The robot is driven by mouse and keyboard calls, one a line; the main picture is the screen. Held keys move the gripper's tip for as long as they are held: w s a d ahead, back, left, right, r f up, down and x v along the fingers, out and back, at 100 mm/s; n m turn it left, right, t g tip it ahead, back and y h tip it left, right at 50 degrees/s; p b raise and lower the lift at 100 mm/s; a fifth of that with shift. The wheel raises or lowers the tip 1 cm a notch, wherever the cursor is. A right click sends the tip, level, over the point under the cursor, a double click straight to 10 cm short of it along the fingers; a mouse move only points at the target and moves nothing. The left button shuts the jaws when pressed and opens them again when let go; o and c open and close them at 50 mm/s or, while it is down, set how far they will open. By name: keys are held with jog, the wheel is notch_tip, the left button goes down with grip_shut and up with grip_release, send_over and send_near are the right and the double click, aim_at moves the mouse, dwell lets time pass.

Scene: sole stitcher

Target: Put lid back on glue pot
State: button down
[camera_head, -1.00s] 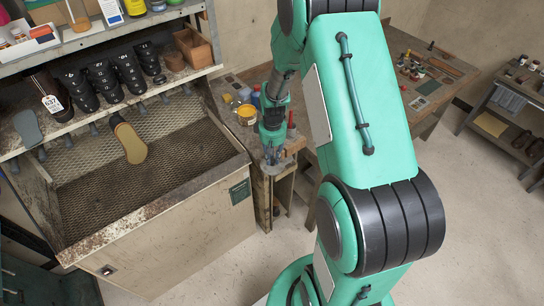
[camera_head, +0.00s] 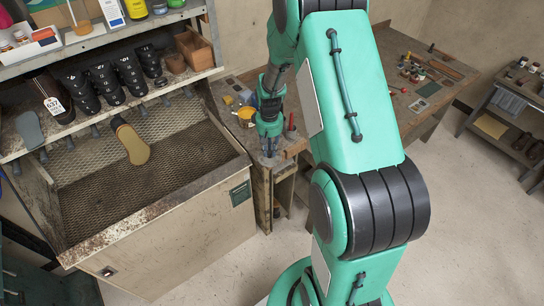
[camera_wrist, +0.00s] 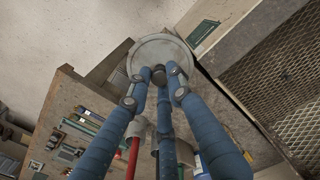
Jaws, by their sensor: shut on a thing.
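A round grey metal lid (camera_wrist: 136,55) with a dark knob (camera_wrist: 159,74) shows in the wrist view. My gripper (camera_wrist: 160,78) has its blue fingers closed around that knob, and the lid is held level with the fingertips. In the head view my gripper (camera_head: 269,153) points down over the near left corner of the workbench, and the lid cannot be made out there. A yellow, open-looking pot (camera_head: 246,116) stands on the bench just left of my gripper; I cannot tell for sure that it is the glue pot.
The workbench (camera_head: 416,118) carries small tools and bottles. A red-handled tool (camera_head: 291,122) stands close to the right of my gripper. A mesh-topped cabinet (camera_head: 160,235) is on the left, with a shelf of black shoe forms (camera_head: 104,82) above. Open floor lies in front.

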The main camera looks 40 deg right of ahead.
jog(key=w+d+r+m+p, duration=0.1)
jog(key=w+d+r+m, duration=0.1)
jog(key=w, duration=0.8)
jog(key=w+d+r+m+p, duration=0.2)
jog(key=w+m, duration=0.3)
jog(key=w, duration=0.4)
jog(key=w+d+r+m+p, duration=0.1)
jog(key=w+d+r+m, duration=0.2)
jog(key=w, duration=0.7)
jog(key=shift+w+d+r+m+p, duration=0.25)
jog(key=shift+w+d+m+p, duration=0.05)
jog(key=shift+w+m, duration=0.1)
jog(key=shift+f, duration=0.1)
jog(key=shift+f+b, duration=1)
jog(key=shift+f, duration=2.1)
jog(key=shift+f+b, duration=0.15)
jog(key=shift+b, duration=0.6)
dwell(0.8)
